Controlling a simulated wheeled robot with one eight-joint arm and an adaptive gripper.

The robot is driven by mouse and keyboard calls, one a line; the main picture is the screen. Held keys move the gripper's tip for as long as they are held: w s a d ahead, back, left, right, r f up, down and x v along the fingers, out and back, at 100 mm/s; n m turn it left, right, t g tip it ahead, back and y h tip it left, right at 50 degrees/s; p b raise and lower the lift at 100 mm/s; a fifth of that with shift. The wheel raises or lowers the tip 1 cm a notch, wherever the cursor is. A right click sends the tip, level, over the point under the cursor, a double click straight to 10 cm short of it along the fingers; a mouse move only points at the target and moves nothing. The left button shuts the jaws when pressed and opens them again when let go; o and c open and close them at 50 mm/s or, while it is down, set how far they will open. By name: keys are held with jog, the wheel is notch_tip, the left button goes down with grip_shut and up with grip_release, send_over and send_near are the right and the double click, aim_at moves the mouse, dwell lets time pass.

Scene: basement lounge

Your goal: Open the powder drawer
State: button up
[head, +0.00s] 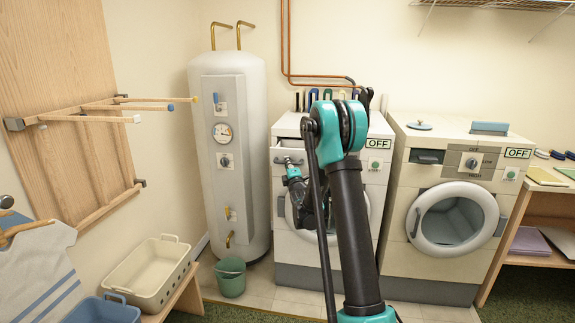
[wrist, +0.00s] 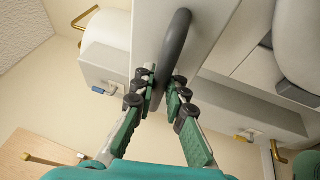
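The left washing machine stands behind my arm in the head view. Its powder drawer (head: 289,158) is at the upper left of the front and seems to stick out a little from the body. The drawer's grey bar handle (wrist: 174,48) runs up the middle of the wrist view, on a pale drawer front (wrist: 212,28). My gripper (wrist: 162,84) has one finger on each side of the lower part of the handle, close against it. In the head view my gripper (head: 290,168) is at the drawer front. My arm hides part of this machine's door.
A second washing machine (head: 440,270) with a round door stands right. A tall water heater (head: 228,100) stands left, with a green bucket (head: 230,277) at its foot. A cream basket (head: 150,272) and blue basket (head: 100,311) are lower left. A wooden shelf (head: 520,260) is far right.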

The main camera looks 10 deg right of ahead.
jog(key=o, duration=0.5)
jog(key=shift+c, duration=0.2)
jog(key=shift+s, duration=0.1)
jog(key=v, duration=1.2)
jog(key=s+d+f+m+g, duration=0.1)
jog(key=s+f+m+g, duration=0.3)
jog(key=s, duration=0.9)
jog(key=s+d+f+m+g+h, duration=0.1)
jog(key=s+f+m+g, duration=0.4)
jog(key=s+m, duration=0.4)
jog(key=s+d+f+m+g, duration=0.1)
jog(key=s+f+m+g, duration=0.3)
jog(key=s, duration=1.5)
jog(key=m+g, duration=0.2)
jog(key=shift+s+d+f+m+g+h, duration=0.2)
jog(key=shift+d+f+m+g+h, duration=0.05)
jog(key=shift+f+m+g+h, duration=0.15)
